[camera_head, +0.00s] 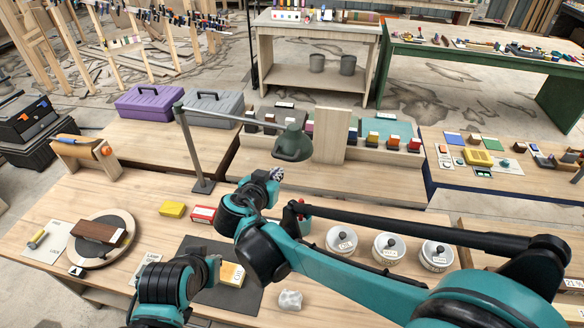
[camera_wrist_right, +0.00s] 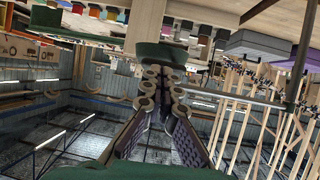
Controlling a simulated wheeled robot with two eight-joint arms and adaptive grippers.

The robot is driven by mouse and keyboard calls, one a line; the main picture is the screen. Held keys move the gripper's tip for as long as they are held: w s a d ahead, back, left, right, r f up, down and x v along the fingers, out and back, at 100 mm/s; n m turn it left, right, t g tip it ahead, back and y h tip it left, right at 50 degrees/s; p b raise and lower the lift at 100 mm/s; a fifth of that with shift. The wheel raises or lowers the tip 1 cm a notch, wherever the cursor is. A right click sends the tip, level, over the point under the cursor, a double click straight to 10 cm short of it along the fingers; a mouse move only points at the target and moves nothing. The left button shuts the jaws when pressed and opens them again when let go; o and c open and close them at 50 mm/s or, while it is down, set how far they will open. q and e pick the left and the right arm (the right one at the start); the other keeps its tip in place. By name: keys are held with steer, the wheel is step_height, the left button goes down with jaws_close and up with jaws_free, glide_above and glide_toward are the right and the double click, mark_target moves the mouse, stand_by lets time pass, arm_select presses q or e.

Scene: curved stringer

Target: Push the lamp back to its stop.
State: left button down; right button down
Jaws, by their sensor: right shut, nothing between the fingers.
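The lamp has a grey-green post and arm, a small base (camera_head: 202,187) on the table and a dark green shade (camera_head: 293,145) hanging at the arm's right end. My right gripper (camera_head: 276,174) is just below and left of the shade; contact cannot be told. In the right wrist view the gripper (camera_wrist_right: 164,75) has its fingers together and empty, with a dark green part that looks like the shade (camera_wrist_right: 160,52) close at the tips. My left gripper (camera_head: 213,268) is low over the dark mat, partly hidden by its wrist. No stop can be made out.
An upright wooden board (camera_head: 331,135) and coloured blocks stand behind the shade.

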mark_target(295, 151)
steer(key=b+x, duration=0.1)
steer(key=x, duration=1.1)
steer(key=shift+w+b, duration=0.2)
steer(key=shift+b, duration=0.15)
steer(key=shift+w+d+f, duration=0.1)
steer(key=shift+d+f, duration=0.05)
steer(key=w, duration=0.1)
steer(key=w+d, duration=0.1)
steer(key=w, duration=0.1)
steer(key=w+d, duration=0.1)
steer(key=w, duration=0.1)
steer(key=shift+d, duration=0.15)
steer(key=shift+s+r, duration=0.1)
steer(key=shift+r, duration=0.1)
